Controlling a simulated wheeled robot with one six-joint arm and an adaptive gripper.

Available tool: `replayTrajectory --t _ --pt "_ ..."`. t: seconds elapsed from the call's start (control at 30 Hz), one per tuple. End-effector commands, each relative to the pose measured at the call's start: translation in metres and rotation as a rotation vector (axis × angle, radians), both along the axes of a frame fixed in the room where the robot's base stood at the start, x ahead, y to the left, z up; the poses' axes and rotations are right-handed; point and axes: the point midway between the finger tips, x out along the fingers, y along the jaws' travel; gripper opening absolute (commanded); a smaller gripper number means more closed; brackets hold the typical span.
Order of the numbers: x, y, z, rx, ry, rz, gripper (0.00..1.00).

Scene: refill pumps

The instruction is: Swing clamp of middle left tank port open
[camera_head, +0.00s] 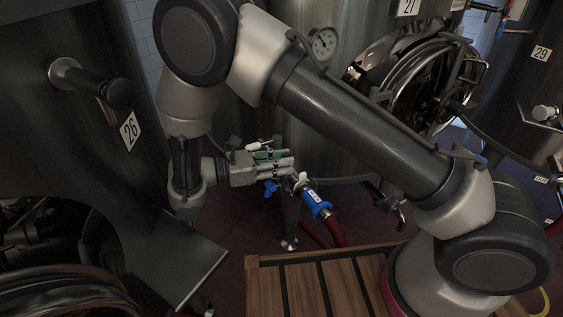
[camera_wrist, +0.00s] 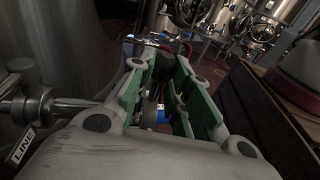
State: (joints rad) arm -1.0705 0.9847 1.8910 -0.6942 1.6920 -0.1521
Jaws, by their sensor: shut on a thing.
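My gripper (camera_head: 276,162) is at the low front of the middle tank (camera_head: 300,95), marked 27. In the wrist view its green-padded fingers (camera_wrist: 160,72) have a gap between them, with a dark rounded piece at their tips. I take this piece for the clamp (camera_wrist: 161,66) of the port; the fingers hide most of it. Just below the fingers in the head view, a port fitting (camera_head: 301,183) joins a blue coupling (camera_head: 315,200). A bit of blue also shows between the fingers in the wrist view. I cannot tell how far the clamp is swung.
A red hose (camera_head: 334,231) hangs from the blue coupling. Tank 26 (camera_head: 90,140) stands close on the left, and tank 29 (camera_head: 525,95) at the right. A slatted wooden surface (camera_head: 310,286) lies in front. Metal pipework (camera_wrist: 45,105) is left of the fingers.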

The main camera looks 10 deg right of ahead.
Motion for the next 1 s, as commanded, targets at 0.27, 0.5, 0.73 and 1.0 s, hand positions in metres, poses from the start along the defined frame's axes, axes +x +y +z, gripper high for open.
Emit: replayTrajectory --t 0.27,0.5,0.73,1.0 --pt "0.0 0.0 -0.001 0.003 0.0 0.001 0.41" --pt "0.0 0.0 0.0 0.002 0.001 0.0 0.41" --pt "0.0 0.0 0.025 0.003 0.001 0.0 0.41" --pt "0.0 0.0 0.078 0.004 0.0 0.0 0.41"
